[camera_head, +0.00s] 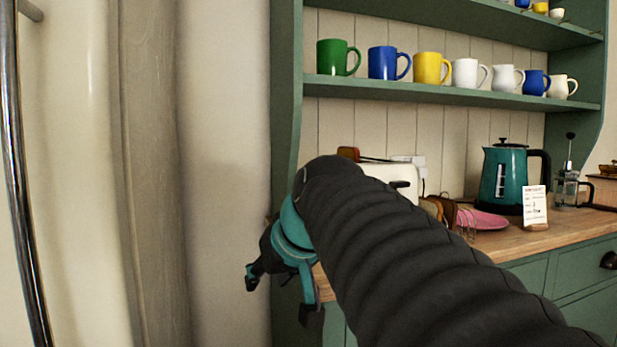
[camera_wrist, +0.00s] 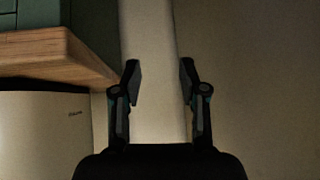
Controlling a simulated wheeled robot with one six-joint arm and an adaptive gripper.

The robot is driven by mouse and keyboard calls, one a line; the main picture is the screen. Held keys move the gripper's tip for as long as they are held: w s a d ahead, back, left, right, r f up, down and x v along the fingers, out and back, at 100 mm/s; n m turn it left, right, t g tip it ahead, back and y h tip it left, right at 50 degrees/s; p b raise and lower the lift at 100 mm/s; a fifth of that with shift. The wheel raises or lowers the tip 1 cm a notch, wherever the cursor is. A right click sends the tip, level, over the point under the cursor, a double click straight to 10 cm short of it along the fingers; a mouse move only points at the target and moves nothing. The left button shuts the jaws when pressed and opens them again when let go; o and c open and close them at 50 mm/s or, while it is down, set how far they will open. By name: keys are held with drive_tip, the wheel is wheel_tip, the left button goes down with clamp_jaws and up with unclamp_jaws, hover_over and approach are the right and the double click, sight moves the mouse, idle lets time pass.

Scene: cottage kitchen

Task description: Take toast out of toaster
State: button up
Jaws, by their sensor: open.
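The cream toaster (camera_head: 377,172) stands on the wooden counter in the head view, largely hidden behind my arm; its dark lever shows at its right end. A brown piece that looks like toast (camera_head: 347,153) shows at the toaster's top left, its lower part hidden. My gripper (camera_head: 281,296) is left of the counter's end, lower than the toaster and apart from it. In the wrist view my gripper (camera_wrist: 160,75) is open with nothing between its fingers. Neither toaster nor toast shows in the wrist view.
The counter's end (camera_wrist: 60,58) is close at left in the wrist view. Right of the toaster are a rack with brown slices (camera_head: 440,208), a pink plate (camera_head: 485,220), a teal kettle (camera_head: 503,180) and a card (camera_head: 535,205). A shelf (camera_head: 450,92) with several mugs hangs above.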

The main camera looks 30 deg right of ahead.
sight(352, 149)
drive_tip(key=w+d+r+t+h+b, duration=0.1)
drive_tip(key=w+d+r+t, duration=0.1)
drive_tip(key=d+r, duration=0.6)
drive_tip(key=w+d+r+t+h+b, duration=0.1)
drive_tip(key=w+d+r+t, duration=0.15)
drive_tip(key=d+r, duration=0.6)
drive_tip(key=s+d+r+m+h, duration=0.1)
drive_tip(key=s+d+r, duration=0.3)
drive_tip(key=s+r, duration=0.35)
drive_tip(key=shift+g, duration=0.25)
drive_tip(key=x, duration=1.3)
drive_tip(key=shift+w+d+f+p, duration=0.15)
drive_tip(key=shift+w+d+p, duration=0.05)
drive_tip(key=shift+w+p, duration=0.15)
drive_tip(key=shift+s, duration=0.1)
drive_tip(key=c, duration=0.8)
